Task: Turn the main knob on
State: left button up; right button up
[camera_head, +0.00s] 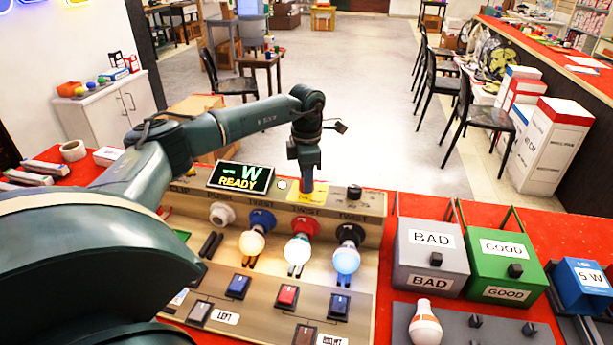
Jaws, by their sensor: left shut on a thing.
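My left gripper (307,181) points straight down onto the top ledge of the beige test panel (190,200), over a yellow label plate (300,196). It is shut on what seems to be the main knob, which the fingers hide. The knob's angle cannot be seen. Left of it, a black display (240,178) reads "-- W READY". A smaller black knob (354,192) stands on the ledge to the right of the gripper. My right gripper is not in view.
Bulbs sit in the blue (262,218), red (302,226) and black (350,234) sockets below the ledge; a white socket (222,214) is empty. Rocker switches line the lower panel. Grey BAD (400,255) and green GOOD (540,262) bins stand right. A bulb (425,325) stands in front.

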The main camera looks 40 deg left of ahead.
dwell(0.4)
pick_arm(q)
jog(key=o, duration=1)
jog(key=shift+c, duration=0.2)
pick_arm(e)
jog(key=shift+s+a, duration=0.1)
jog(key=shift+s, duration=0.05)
pick_arm(q)
jog(key=shift+r, duration=0.1)
notch_tip(320, 180, up, 13)
jog(key=b, duration=0.1)
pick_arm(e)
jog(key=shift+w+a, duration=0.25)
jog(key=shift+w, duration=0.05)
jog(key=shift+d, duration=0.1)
